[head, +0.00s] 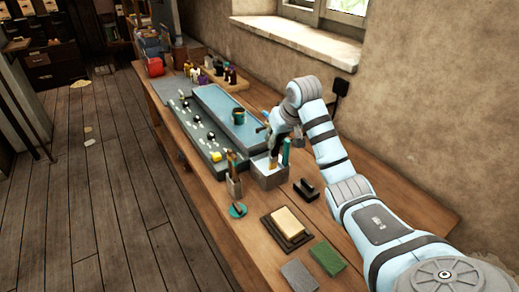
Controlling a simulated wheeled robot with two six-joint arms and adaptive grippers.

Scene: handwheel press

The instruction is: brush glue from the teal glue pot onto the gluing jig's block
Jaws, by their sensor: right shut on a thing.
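A small teal pot (238,117), which looks like the glue pot, stands on the blue tray on the bench. A cream block (287,221) lies in a dark frame (267,228) nearer the front, which looks like the gluing jig. My right gripper (270,139) is above the grey box (270,180), just right of the teal pot and apart from the cream block. It is shut on a thin thing that looks like a brush; the arm and the small size hide the details. My left gripper is not in view.
A holder with upright tools (233,187) stands left of the grey box, with a teal disc (237,210) before it. A green pad (327,257), a grey pad (299,275) and a black piece (306,190) surround the jig. The blue tray (222,104) and grey panel (197,131) lie behind.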

